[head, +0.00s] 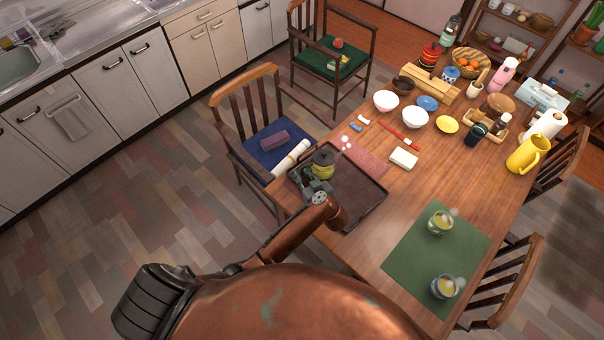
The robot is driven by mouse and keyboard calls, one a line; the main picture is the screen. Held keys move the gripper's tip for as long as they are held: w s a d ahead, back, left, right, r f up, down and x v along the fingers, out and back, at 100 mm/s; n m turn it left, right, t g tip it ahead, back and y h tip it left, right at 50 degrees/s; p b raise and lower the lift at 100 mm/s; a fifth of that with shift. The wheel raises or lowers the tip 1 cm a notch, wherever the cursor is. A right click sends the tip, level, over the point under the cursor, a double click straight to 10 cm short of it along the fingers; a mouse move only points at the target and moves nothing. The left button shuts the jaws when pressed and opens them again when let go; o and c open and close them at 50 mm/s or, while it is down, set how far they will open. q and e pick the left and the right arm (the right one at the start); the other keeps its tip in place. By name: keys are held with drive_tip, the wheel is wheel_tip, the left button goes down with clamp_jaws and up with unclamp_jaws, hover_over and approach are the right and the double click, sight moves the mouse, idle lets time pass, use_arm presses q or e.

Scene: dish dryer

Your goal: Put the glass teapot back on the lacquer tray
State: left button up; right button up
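The glass teapot (323,170), with a dark lid and yellow-green contents, shows over the far left part of the dark lacquer tray (368,212). I cannot tell whether it rests on the tray or is held just above it. My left gripper (316,187) is right against the near side of the teapot in the picture. Its fingers are small and partly hidden by my copper wrist, so their opening does not show clearly. My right gripper is not in view.
A green mat (408,262) with two steaming cups lies right of the tray. White bowls (386,101), a white box (404,158) and crowded tableware fill the table's far side. A chair with a blue cushion (270,146) stands at the left edge.

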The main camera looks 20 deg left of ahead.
use_arm(q)
drive_tip(key=shift+s+d+r, duration=0.1)
drive_tip(key=shift+r, duration=0.1)
drive_tip(key=p+v, duration=0.2)
drive_tip(key=v, duration=0.9)
drive_tip(key=shift+s+d+r, duration=0.15)
drive_tip(key=shift+d+r, duration=0.05)
drive_tip(key=shift+d, duration=0.05)
